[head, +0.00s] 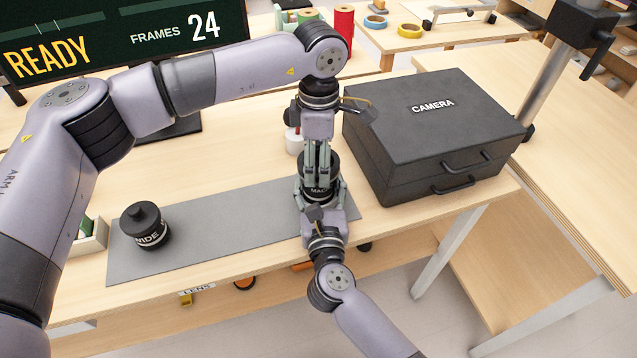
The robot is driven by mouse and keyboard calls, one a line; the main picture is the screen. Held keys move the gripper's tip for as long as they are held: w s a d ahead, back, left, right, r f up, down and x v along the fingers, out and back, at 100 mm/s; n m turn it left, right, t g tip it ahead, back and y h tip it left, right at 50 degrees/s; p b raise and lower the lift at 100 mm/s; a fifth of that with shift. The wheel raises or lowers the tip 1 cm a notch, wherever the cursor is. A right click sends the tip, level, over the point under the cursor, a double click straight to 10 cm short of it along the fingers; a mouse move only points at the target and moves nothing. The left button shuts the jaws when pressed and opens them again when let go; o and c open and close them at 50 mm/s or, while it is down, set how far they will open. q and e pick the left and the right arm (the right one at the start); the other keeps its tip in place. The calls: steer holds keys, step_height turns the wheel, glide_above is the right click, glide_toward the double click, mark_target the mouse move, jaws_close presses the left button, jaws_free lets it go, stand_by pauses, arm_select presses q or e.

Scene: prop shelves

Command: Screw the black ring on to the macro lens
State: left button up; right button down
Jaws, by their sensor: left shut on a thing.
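The black macro lens (319,190), with part of a white "MAC" label showing, stands upright over the right part of the grey mat. My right gripper (321,197) comes from the front, its fingers on both sides of the lens, shut on it. My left gripper (319,174) points straight down from above and is shut on the black ring (334,164) at the top of the lens. The ring is mostly hidden behind the fingers and is black on black, so I cannot tell how it is seated on the lens.
A black lens marked "WIDE" (146,227) stands on the left of the grey mat (225,222). A black "CAMERA" case (430,135) stands close on the right. A small white object (293,141) is behind my grippers. The mat's middle is clear.

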arm_select(q)
steer(key=m, duration=0.9)
steer(key=o, duration=1.4)
steer(key=shift+c, duration=0.2)
step_height(320, 180, up, 12)
arm_select(e)
steer(key=c, duration=0.5)
jaws_free()
